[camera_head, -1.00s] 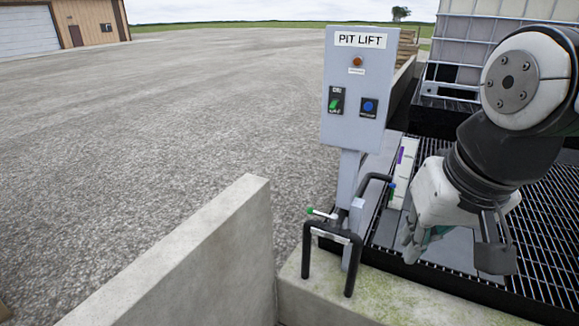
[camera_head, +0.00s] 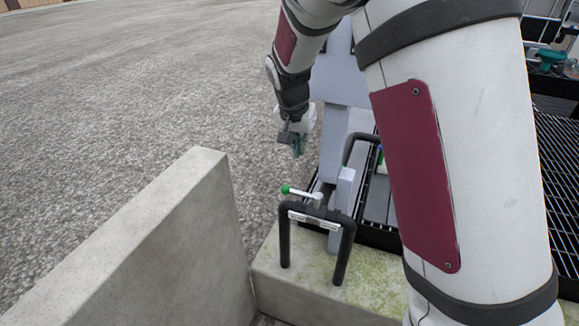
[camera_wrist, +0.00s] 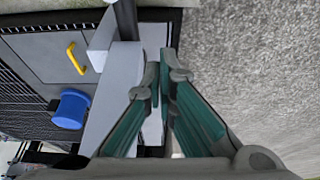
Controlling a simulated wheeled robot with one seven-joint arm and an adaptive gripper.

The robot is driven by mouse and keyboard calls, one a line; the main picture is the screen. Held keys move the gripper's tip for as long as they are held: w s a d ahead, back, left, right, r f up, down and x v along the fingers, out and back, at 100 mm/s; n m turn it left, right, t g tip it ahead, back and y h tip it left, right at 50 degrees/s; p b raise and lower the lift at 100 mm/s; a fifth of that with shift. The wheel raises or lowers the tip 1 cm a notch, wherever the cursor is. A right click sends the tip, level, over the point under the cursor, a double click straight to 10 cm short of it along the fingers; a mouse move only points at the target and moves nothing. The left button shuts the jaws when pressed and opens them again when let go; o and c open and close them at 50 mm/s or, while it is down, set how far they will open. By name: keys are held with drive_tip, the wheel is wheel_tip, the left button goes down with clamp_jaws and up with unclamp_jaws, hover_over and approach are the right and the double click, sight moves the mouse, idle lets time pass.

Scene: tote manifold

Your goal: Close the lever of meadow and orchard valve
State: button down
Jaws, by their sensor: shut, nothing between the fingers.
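A white lever with a green tip (camera_head: 300,193) lies roughly level beside a grey post, behind a black pipe guard (camera_head: 318,213). A small white plate on the guard has a label I cannot read. My gripper (camera_head: 298,148) hangs above and behind the lever, shut and empty, apart from it. In the wrist view its teal fingers (camera_wrist: 164,68) meet at their tips in front of grey posts; the lever is not clearly seen there. A small green piece (camera_head: 381,152) shows partly behind my arm at the right. I cannot tell which valve is meadow or orchard.
A concrete wall (camera_head: 150,240) stands at the left and a mossy kerb (camera_head: 300,278) lies under the guard. Dark grating (camera_head: 556,190) is at the right. In the wrist view, a blue cylinder (camera_wrist: 70,108) and yellow handle (camera_wrist: 76,58) show. Open gravel lies left.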

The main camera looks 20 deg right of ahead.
sight(302, 194)
drive_tip(key=b+x, duration=0.2)
drive_tip(key=x, duration=0.9)
drive_tip(key=shift+s+a, duration=1.3)
drive_tip(key=shift+s, duration=0.2)
